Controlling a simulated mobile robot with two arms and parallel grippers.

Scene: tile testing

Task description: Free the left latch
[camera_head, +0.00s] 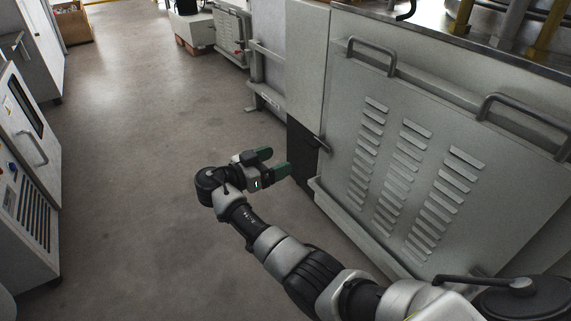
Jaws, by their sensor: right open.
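The left latch (320,143) is a small dark lever at the left edge of a grey louvred panel (340,120). It stands out from the panel edge, beside a black strip. My right gripper (274,162) has green fingertips and reaches in from the lower right. It is open and empty, to the left of the latch and a little lower in the picture, with a visible gap between them. The fingers point towards the panel side. The exact turn of the latch is too small to tell. My left gripper is not in view.
The panel has two bar handles at its top, a left one (372,50) and a right one (520,106). A low ledge (352,228) runs along its foot. Grey cabinets (22,170) stand at the left. The concrete floor (130,170) between is clear.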

